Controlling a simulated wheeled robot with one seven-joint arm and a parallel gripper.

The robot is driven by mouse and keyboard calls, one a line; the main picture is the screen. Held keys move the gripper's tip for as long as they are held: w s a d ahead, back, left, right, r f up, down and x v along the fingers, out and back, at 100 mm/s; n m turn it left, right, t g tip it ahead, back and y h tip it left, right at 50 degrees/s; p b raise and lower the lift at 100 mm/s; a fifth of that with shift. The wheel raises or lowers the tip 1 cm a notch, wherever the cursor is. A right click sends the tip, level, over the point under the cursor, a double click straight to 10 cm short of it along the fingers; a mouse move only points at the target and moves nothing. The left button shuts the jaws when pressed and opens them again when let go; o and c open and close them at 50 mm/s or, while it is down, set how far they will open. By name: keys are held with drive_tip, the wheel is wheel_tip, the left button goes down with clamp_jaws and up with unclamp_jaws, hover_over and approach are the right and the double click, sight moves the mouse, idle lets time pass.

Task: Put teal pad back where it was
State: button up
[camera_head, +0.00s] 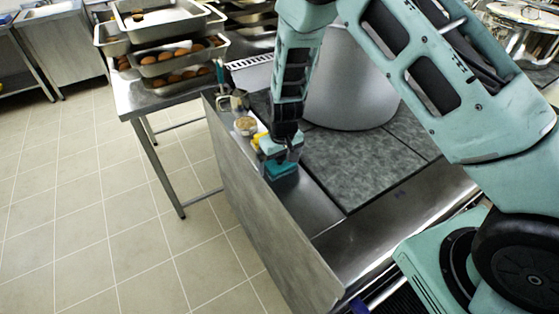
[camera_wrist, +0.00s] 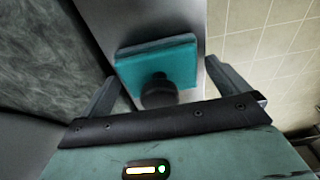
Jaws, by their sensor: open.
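The teal pad (camera_wrist: 150,58) is a flat square block with a round black knob (camera_wrist: 158,92) on the side facing the wrist camera. In the head view the pad (camera_head: 283,170) rests on the narrow metal ledge beside the dark stone-like cooktop. My gripper (camera_wrist: 163,72) is open, its two fingers apart on either side of the pad and knob, apparently not touching them. In the head view my gripper (camera_head: 279,150) is right above the pad and hides part of it.
A jar-like container (camera_head: 245,125) and a yellow item (camera_head: 258,138) stand on the ledge just behind my gripper. A large pot (camera_head: 350,85) stands on the cooktop (camera_head: 365,165). A thin metal panel (camera_head: 265,215) borders the ledge. Stacked trays (camera_head: 175,65) hold round brown items.

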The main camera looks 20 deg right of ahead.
sight(282, 157)
drive_tip(key=r, duration=0.3)
drive_tip(key=s+r+b, duration=0.1)
drive_tip(key=r, duration=0.7)
drive_tip(key=shift+s+d+b, duration=0.15)
drive_tip(key=shift+b, duration=0.25)
drive_tip(key=shift+s+r, duration=0.1)
drive_tip(key=shift+r, duration=0.3)
drive_tip(key=s+a+r+n+g+y, duration=0.1)
drive_tip(key=s+a+r, duration=0.3)
drive_tip(key=s, duration=0.2)
drive_tip(key=s+a+r+n+y, duration=0.1)
drive_tip(key=s+a+r, duration=0.25)
drive_tip(key=s, duration=0.35)
drive_tip(key=s+r+n, duration=0.1)
drive_tip(key=s+r, duration=0.1)
drive_tip(key=s, duration=0.6)
drive_tip(key=s+d+r+n+h, duration=0.1)
drive_tip(key=s+r+n, duration=0.1)
drive_tip(key=s, duration=0.7)
drive_tip(key=shift+n+h, duration=0.3)
drive_tip(key=shift+w+r, duration=0.1)
